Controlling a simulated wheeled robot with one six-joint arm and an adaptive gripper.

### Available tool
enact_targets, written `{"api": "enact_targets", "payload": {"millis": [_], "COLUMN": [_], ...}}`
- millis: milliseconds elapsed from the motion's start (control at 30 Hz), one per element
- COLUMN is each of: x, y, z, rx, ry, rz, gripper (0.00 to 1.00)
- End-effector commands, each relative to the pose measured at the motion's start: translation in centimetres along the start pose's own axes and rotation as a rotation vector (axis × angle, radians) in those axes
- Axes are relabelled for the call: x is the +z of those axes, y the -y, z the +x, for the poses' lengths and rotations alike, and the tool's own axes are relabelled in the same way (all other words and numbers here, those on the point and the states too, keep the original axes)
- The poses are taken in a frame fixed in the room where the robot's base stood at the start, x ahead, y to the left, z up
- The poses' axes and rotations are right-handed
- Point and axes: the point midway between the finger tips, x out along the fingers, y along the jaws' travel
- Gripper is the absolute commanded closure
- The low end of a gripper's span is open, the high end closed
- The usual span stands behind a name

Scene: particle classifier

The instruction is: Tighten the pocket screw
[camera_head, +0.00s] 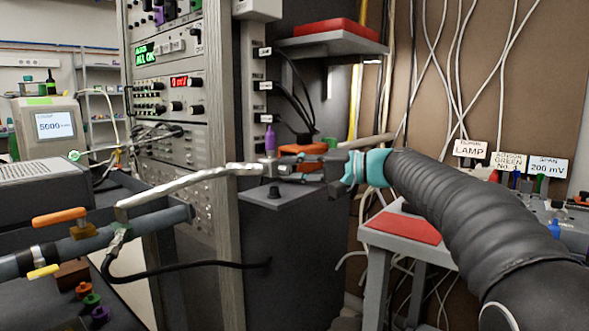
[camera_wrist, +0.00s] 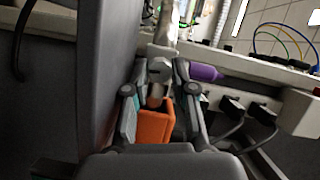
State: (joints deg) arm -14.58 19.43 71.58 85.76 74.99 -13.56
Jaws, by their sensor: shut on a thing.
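My gripper (camera_head: 292,168) reaches in from the right, beside the tall instrument rack, with its teal wrist behind it. In the wrist view my gripper (camera_wrist: 158,98) has its fingers on both sides of an orange piece (camera_wrist: 153,124). The jaws are closed in around this piece and a short pale stem ahead of it. In the head view the orange piece (camera_head: 303,149) shows just above the fingers. A purple cylinder (camera_head: 269,140) stands upright next to the fingertips; it also shows in the wrist view (camera_wrist: 205,73). I cannot make out which part is the pocket screw.
A foil-wrapped pipe (camera_head: 185,184) runs from the left toward the fingertips. Below is a dark grey cabinet (camera_head: 295,245) with a black knob (camera_head: 274,192). Black plugs and cables (camera_head: 290,87) hang above. A red-topped stand (camera_head: 403,226) is at right.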

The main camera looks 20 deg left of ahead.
Motion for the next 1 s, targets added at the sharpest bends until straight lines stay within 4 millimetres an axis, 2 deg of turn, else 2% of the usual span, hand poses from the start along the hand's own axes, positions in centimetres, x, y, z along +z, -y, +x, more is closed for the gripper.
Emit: {"api": "enact_targets", "payload": {"millis": [300,333,400,433,1000], "x": [0.08,0.08,0.07,0.06,-0.18], "y": [0.04,0.05,0.04,0.02,-0.45], "z": [0.11,0.11,0.09,0.07,-0.61], "rx": [-0.001,-0.001,-0.001,0.000,0.006], "ry": [0.002,0.002,0.002,0.002,-0.004], "rz": [0.000,0.000,0.000,0.000,0.005], "gripper": [1.00,0.70,0.52,0.49,0.49]}}
